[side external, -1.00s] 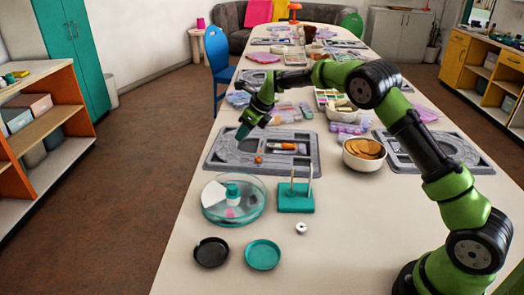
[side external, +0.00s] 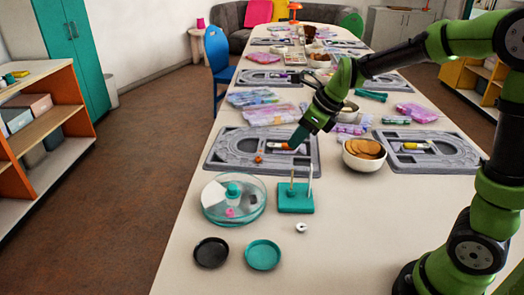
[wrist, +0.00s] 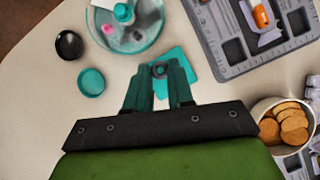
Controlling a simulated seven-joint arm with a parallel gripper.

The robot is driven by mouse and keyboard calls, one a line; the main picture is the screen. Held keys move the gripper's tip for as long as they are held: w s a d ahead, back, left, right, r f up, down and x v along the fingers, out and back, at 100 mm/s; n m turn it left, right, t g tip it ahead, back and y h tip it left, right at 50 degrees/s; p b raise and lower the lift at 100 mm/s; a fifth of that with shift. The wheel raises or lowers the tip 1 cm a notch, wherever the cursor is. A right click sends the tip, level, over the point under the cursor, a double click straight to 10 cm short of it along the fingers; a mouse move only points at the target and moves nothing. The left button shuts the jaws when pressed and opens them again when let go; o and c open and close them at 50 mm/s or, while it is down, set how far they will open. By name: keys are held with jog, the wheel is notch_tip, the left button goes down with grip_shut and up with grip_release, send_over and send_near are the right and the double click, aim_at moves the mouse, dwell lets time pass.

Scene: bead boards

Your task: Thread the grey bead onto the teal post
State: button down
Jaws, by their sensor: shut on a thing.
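My gripper (side external: 297,143) is shut on a small dark grey round bead, which shows between the teal fingertips (wrist: 159,72) in the wrist view. In the side view the fingers hide the bead. The teal stand (side external: 296,203) has a square base and two thin upright rods, one brassy (side external: 292,180) and one pale (side external: 310,180). My fingertips are above the rod tops in the side view, apart from them. In the wrist view the teal base (wrist: 178,62) lies beyond the fingertips, and I cannot make out the rods.
A clear round dish (side external: 234,200) stands left of the stand. A black lid (side external: 211,252) and a teal lid (side external: 262,254) lie in front. A small pale ring (side external: 301,227) lies near the stand. A grey bead board (side external: 225,152) is behind; a bowl of biscuits (side external: 364,154) is right.

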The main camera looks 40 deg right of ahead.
jog(key=shift+s+f, duration=0.15)
jog(key=shift+f, duration=2.65)
jog(key=shift+f, duration=0.9)
jog(key=shift+f, duration=0.85)
jog(key=c, duration=0.9)
grip_release()
jog(key=shift+r, duration=0.15)
